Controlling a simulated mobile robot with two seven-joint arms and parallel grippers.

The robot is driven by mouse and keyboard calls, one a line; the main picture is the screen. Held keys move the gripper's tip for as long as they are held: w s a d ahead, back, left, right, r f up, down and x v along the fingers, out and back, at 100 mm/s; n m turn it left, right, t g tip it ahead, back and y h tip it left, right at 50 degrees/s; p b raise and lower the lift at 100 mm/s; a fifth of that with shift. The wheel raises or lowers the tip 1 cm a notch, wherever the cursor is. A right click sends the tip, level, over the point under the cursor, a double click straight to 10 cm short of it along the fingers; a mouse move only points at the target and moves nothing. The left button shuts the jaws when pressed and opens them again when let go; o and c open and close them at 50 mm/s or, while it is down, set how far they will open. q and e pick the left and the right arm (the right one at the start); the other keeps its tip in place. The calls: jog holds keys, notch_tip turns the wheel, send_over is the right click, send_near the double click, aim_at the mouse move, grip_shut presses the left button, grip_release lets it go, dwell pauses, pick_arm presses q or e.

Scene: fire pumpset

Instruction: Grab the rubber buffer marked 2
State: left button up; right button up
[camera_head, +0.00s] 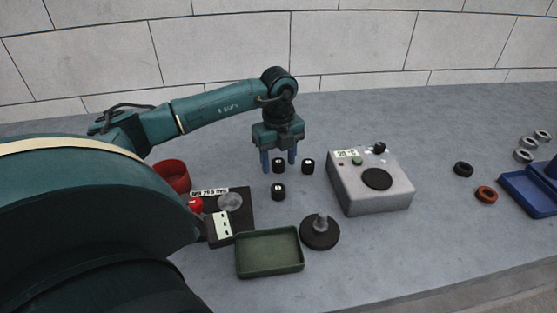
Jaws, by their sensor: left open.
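Three small black cylinders, which look like the rubber buffers, stand close together on the grey table. One buffer (279,167) is at the back left, one (308,167) at the back right and one (279,192) in front. They have pale marks, too small to read, so I cannot tell which is marked 2. My left gripper (279,162) points down with its blue fingers apart. In the picture the back left buffer shows between the fingers; I cannot tell whether they touch it. My right gripper is not in view.
A grey box (372,196) with a black disc stands to the right. In front are a green tray (270,271) and a dark round base with a post (320,232). A red cup (172,176) is left. Rings and a blue bin (526,194) are far right.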

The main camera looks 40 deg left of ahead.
pick_arm(q)
jog(key=shift+f, duration=0.25)
jog(key=shift+c, duration=0.5)
jog(key=c, duration=0.9)
jog(key=shift+r, duration=0.1)
jog(key=shift+c, duration=0.2)
